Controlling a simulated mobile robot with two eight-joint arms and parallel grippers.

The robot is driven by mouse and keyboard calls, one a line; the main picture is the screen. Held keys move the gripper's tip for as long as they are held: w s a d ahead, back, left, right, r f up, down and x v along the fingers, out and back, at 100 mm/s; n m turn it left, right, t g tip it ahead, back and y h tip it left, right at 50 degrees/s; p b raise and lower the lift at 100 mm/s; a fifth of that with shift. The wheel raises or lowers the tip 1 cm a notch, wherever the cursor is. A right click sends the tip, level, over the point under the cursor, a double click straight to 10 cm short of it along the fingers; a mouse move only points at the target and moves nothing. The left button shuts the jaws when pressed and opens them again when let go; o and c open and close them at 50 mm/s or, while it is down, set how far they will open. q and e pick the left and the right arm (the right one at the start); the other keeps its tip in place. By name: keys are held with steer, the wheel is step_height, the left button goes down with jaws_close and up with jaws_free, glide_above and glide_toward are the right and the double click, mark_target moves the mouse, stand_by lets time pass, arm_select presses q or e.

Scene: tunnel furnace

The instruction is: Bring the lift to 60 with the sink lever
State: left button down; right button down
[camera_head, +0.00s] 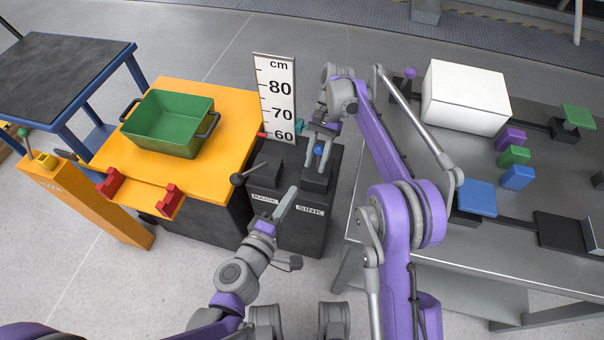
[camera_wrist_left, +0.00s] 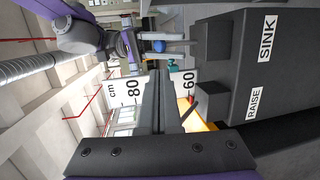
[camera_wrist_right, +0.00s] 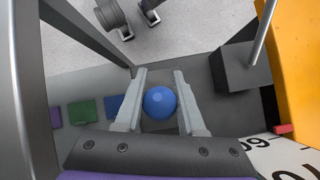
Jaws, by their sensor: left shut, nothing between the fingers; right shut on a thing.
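The sink lever has a blue ball knob (camera_head: 318,149) and stands on the dark box (camera_head: 300,235) above the SINK label (camera_head: 310,211). My right gripper (camera_head: 320,135) is shut on this knob; the blue ball (camera_wrist_right: 160,102) shows between its fingers in the right wrist view. The lift is an orange platform (camera_head: 225,110). Its red pointer (camera_head: 263,134) is at about the 60 mark of the white cm scale (camera_head: 275,95), also seen in the right wrist view (camera_wrist_right: 284,129). My left gripper (camera_head: 284,205) is shut and empty, in front of the lever box.
A green bin (camera_head: 170,125) stands on the lift. The raise lever (camera_head: 238,179) with a dark knob leans left, near my left gripper. A grey table (camera_head: 400,185) at the right bears a white box (camera_head: 466,95) and coloured blocks. A dark-topped blue table (camera_head: 60,75) stands at the left.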

mark_target(317, 152)
arm_select(q)
steer(key=x, duration=1.3)
steer(key=shift+w+d, duration=0.1)
steer(key=shift+w, duration=0.05)
steer(key=shift+w+d, duration=0.2)
steer(key=shift+w, duration=0.5)
arm_select(e)
steer(key=c, duration=0.9)
jaws_free()
steer(key=shift+a, duration=0.1)
steer(key=shift+c, duration=0.2)
arm_select(q)
steer(key=shift+d, duration=0.15)
arm_select(e)
steer(key=o, duration=0.4)
